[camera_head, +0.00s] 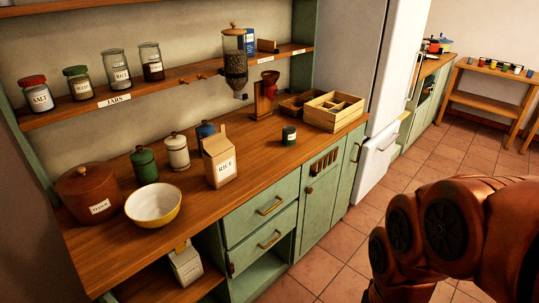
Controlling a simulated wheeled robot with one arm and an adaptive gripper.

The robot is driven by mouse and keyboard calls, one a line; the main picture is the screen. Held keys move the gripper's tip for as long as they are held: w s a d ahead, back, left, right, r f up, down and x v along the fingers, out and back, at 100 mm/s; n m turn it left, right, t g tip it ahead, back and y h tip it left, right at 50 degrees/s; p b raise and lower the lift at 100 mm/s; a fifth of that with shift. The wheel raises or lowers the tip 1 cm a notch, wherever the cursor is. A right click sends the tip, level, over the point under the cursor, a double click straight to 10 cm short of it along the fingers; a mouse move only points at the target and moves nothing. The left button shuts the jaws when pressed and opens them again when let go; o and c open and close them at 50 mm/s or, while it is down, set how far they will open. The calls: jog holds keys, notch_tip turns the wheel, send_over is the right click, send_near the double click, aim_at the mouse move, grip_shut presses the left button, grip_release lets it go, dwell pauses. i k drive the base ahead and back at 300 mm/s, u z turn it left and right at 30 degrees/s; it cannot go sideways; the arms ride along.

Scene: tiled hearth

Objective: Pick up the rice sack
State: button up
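The rice sack (219,162) is a tan, upright carton-like bag with a white label reading RICE. It stands on the wooden counter (290,152), near the front edge, left of the middle of the picture. Its front and one side show. My copper-coloured arm fills the lower right, over the floor and well apart from the sack. My gripper is out of view.
A white and yellow bowl (153,205) and brown flour pot (89,193) stand left of the sack; canisters (177,152) are close behind. A dark tin (289,135) and wooden crate (334,110) stand right. Another pale bag (186,264) sits below. Jars line a shelf above.

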aim_at(221, 170)
jog(key=z, duration=1.05)
jog(key=i, duration=2.85)
jog(key=u, duration=4.4)
jog(key=i, duration=0.55)
jog(key=u, duration=0.05)
